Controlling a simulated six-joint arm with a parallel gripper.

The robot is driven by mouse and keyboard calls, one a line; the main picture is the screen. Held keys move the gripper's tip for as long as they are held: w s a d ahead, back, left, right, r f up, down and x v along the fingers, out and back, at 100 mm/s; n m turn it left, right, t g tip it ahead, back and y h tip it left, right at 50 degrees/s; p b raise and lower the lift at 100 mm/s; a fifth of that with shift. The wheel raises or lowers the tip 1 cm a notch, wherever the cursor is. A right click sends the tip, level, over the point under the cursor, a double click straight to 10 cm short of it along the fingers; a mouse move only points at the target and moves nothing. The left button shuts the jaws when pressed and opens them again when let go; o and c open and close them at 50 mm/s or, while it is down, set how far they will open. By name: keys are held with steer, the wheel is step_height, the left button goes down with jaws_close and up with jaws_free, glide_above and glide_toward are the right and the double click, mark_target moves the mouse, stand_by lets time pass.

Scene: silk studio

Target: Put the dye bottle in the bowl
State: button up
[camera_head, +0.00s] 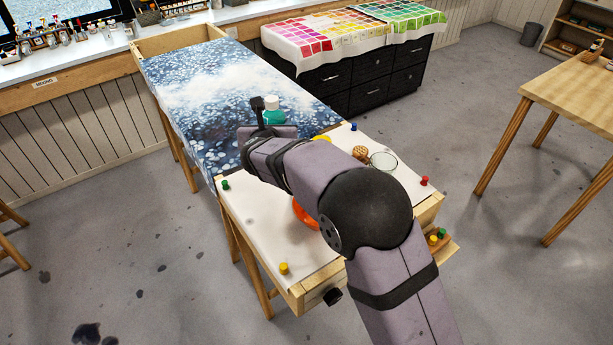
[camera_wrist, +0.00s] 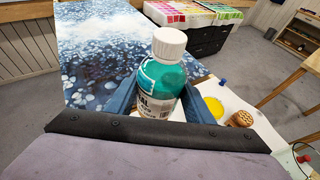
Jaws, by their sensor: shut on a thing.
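The dye bottle (camera_wrist: 165,75) is teal with a white cap and a pale label. It stands upright between the two fingers of my gripper (camera_wrist: 157,100), which is shut on it. In the head view the bottle (camera_head: 274,114) shows beside my gripper (camera_head: 262,108), over the blue patterned cloth; I cannot tell its height above it. An orange rounded thing (camera_head: 303,214), perhaps the bowl, is mostly hidden behind my arm on the white cloth. A clear glass dish (camera_head: 384,161) sits on the right of the table.

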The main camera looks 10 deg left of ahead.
mark_target(268, 99)
steer(key=r, duration=0.2)
steer(key=s+r, duration=0.1)
steer(key=r, duration=0.5)
steer(key=shift+s+a+r+b, duration=0.1)
steer(key=shift+s+a+b, duration=0.1)
steer(key=shift+s+b, duration=0.2)
steer(key=s, duration=0.1)
steer(key=s+d+r, duration=0.1)
steer(key=s+d, duration=0.1)
steer(key=shift+s+r, duration=0.2)
steer(key=shift+r, duration=0.05)
steer(key=s+d+f+m+h, duration=0.2)
steer(key=s+d+f, duration=0.75)
steer(key=d, duration=0.35)
steer(key=shift+w+f+b, duration=0.2)
steer(key=shift+f+b, duration=0.15)
steer(key=shift+f, duration=2.3)
steer(key=shift+w+f+b, duration=0.2)
steer(key=shift+f+b, duration=0.1)
steer(key=shift+f, duration=2.35)
steer(key=shift+f, duration=0.2)
steer(key=o, duration=1)
steer(key=shift+c, duration=0.2)
steer(key=shift+r, duration=0.1)
